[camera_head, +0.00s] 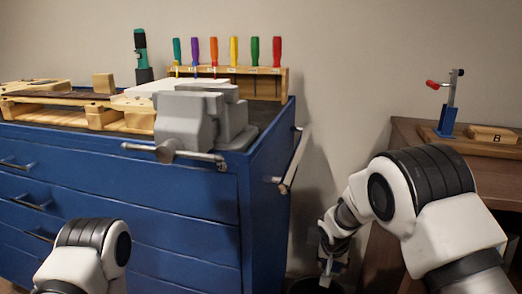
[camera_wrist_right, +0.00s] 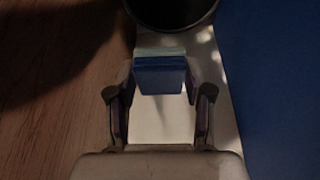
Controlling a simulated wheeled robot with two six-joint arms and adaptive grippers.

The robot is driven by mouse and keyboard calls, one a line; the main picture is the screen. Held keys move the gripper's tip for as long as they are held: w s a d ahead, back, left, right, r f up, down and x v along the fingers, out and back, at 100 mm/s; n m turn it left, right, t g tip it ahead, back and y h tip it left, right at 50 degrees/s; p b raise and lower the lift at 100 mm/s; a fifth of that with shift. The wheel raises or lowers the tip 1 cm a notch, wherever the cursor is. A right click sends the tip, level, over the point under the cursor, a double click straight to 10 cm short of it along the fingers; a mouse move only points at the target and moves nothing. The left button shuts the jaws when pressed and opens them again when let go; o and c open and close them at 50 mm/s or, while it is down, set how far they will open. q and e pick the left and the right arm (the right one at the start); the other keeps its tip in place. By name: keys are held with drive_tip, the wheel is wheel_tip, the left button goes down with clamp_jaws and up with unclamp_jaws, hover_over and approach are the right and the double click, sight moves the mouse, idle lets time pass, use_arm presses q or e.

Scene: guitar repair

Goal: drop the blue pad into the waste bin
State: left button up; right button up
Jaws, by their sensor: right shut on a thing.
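The blue pad (camera_wrist_right: 160,80) is between the fingertips of my right gripper (camera_wrist_right: 160,88) in the right wrist view. The gripper is shut on it, and a paler layer shows along the pad's far edge. The waste bin (camera_wrist_right: 174,22) is a dark round container at the top of that view, just beyond the pad and partly cut off. In the head view my right gripper (camera_head: 327,271) points down beside the blue cabinet. A dark part of the bin (camera_head: 308,287) shows below it at the bottom edge. My left gripper is out of view; only part of its arm shows.
The blue tool cabinet (camera_head: 205,194) carries a grey vise (camera_head: 188,120) with a protruding handle and a rack of screwdrivers (camera_head: 262,71). A side rail (camera_head: 294,160) juts out near my right arm. A wooden table (camera_head: 410,140) stands at the right.

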use_arm(q)
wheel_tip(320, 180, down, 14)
drive_tip(key=b, duration=1.1)
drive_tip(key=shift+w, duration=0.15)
use_arm(e)
drive_tip(key=w+f+m, duration=0.1)
drive_tip(key=w+f, duration=0.2)
drive_tip(key=f, duration=0.9)
drive_tip(key=shift+w+f, duration=0.15)
drive_tip(key=shift+f, duration=0.25)
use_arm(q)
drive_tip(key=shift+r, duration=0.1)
use_arm(e)
drive_tip(key=shift+d, duration=0.1)
drive_tip(key=o, duration=1.3)
drive_tip(key=v, duration=1.2)
drive_tip(key=shift+a, duration=0.25)
